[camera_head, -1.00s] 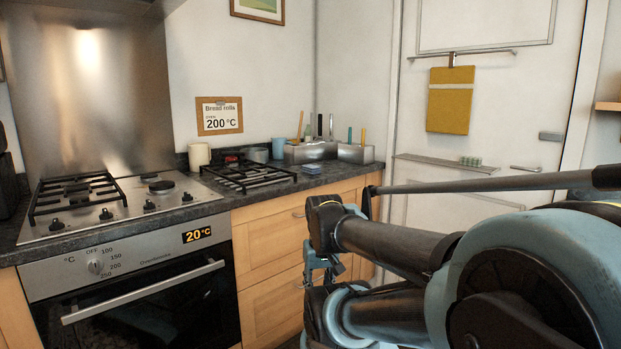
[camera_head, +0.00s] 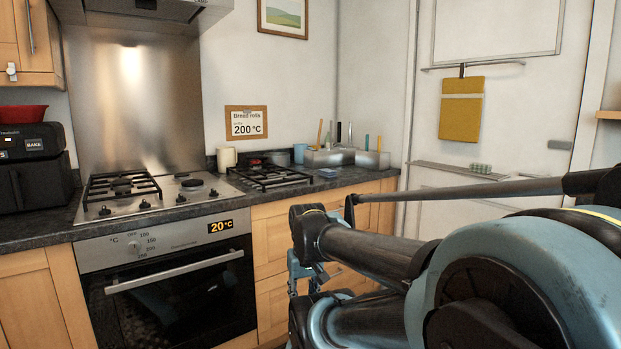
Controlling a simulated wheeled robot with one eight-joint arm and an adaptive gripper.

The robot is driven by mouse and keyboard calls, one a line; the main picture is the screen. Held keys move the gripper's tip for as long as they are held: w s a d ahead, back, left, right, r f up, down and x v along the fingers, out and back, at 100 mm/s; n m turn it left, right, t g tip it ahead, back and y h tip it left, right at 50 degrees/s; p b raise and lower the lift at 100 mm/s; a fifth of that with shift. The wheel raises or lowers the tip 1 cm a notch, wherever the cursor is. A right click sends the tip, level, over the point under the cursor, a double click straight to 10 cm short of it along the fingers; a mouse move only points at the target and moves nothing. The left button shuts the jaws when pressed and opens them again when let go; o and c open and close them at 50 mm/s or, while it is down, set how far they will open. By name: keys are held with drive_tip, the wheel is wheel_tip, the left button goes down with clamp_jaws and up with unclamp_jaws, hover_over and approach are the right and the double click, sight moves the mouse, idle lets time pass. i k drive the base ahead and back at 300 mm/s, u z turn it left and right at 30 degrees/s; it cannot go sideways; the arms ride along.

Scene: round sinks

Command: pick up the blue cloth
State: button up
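A small flat blue thing, which looks like the folded blue cloth (camera_head: 327,173), lies on the dark countertop near its front edge, just right of the removed-looking black pan grate. My gripper (camera_head: 305,285) hangs at the end of my arm, in front of the wooden drawers and below the counter top. It is apart from the cloth. Its fingers are small and partly hidden by my arm, so I cannot see whether they are open.
A black grate (camera_head: 268,177) lies left of the cloth. Metal utensil holders (camera_head: 330,157), a blue cup (camera_head: 300,153) and a cream mug (camera_head: 227,157) stand behind. The hob (camera_head: 165,192) and oven (camera_head: 170,290) are left. A yellow towel (camera_head: 461,110) hangs at right.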

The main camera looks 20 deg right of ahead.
sight(326, 173)
drive_tip(key=u, duration=0.05)
drive_tip(key=i, duration=1)
